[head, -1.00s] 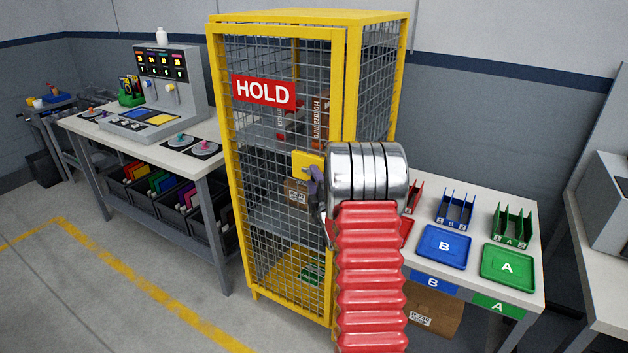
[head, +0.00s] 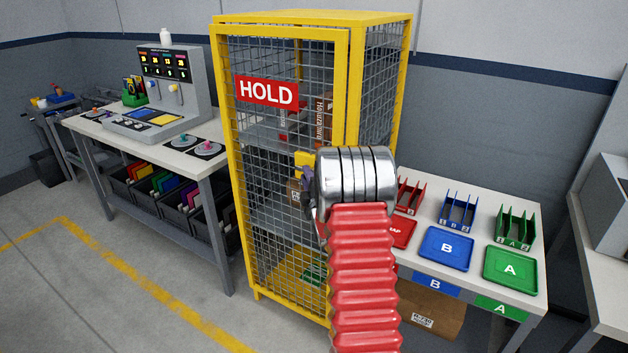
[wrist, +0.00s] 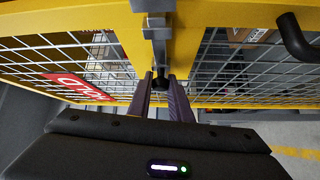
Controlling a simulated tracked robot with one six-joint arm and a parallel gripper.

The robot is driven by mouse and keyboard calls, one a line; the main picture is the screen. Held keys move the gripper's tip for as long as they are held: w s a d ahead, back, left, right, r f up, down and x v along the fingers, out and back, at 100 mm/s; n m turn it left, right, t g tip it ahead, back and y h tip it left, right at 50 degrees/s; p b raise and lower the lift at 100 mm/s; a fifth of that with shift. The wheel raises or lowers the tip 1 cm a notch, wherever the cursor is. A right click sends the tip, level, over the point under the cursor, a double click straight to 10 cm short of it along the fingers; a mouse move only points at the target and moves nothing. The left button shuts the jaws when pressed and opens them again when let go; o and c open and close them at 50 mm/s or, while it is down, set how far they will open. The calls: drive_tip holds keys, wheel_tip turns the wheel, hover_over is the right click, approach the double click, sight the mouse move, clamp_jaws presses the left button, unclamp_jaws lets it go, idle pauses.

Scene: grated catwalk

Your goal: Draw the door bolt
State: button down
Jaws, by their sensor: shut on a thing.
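The yellow cage door (head: 240,200) with a red HOLD sign (head: 267,92) stands in the middle of the head view. A yellow bolt plate (head: 304,158) sits at its right side, partly covered by my arm. In the wrist view, the grey metal bolt (wrist: 157,32) runs along a yellow upright. Its dark knob (wrist: 160,82) is between my purple fingertips. My gripper (wrist: 161,88) is shut on this knob, and the fingers also show in the head view (head: 307,182). How far the bolt reaches into its keeper cannot be told.
A black handle (wrist: 297,36) stands out at the right in the wrist view. A table (head: 480,205) with coloured trays and racks is close right of the cage. A workbench (head: 180,155) stands at the left. The floor (head: 110,300) in front left is clear.

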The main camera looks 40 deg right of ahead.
drive_tip(key=shift+w+a+f, duration=0.1)
drive_tip(key=shift+a+f, duration=0.05)
drive_tip(key=shift+f, duration=0.05)
drive_tip(key=c, duration=1.9)
unclamp_jaws()
drive_tip(key=shift+w, duration=0.1)
drive_tip(key=shift+o, duration=1.4)
drive_tip(key=shift+s, duration=0.2)
drive_tip(key=r+v, duration=0.1)
drive_tip(key=v, duration=1.2)
drive_tip(key=shift+s+f, duration=0.2)
drive_tip(key=shift+f, duration=0.3)
drive_tip(key=shift+a, duration=0.15)
